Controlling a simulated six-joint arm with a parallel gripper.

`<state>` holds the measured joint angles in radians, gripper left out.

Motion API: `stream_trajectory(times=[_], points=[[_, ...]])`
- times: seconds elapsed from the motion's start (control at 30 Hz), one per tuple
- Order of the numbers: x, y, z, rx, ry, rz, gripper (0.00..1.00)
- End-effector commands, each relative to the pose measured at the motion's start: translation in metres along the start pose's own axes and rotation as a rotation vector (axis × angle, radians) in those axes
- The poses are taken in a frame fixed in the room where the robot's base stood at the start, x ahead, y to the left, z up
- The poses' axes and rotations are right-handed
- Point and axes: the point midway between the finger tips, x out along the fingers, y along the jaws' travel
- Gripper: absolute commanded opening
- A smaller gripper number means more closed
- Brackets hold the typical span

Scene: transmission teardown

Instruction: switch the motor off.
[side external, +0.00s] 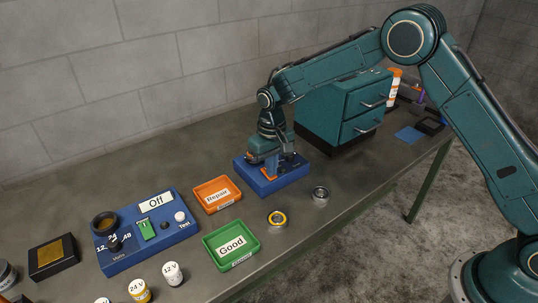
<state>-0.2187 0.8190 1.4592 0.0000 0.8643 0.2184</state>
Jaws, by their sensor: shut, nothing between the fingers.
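A blue control box (150,245) stands at the left on the bench. It bears a white plate reading "Off" (156,203), a green switch (146,229), a black dial (114,243) marked 12, 24 and 48 with "Volts" below, and a white button (180,216) near the word "Test". My gripper (270,172) points down over a smaller blue fixture (291,179) with an orange part, right of the control box. It is shut and empty; its fingertips are hard to make out against the fixture. No part is clearly identifiable as the motor.
Two rings (277,219) (320,195) lie near the front edge. Voltage-marked cylinders (172,272) stand in front of the box. A teal drawer cabinet (337,122) stands behind the fixture.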

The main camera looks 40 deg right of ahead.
Motion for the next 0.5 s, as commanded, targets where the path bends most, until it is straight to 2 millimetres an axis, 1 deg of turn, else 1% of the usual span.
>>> stream_trajectory(times=[0.5], points=[[-0.029, 0.0, 0.0, 0.0, 0.002, 0.0, 0.0]])
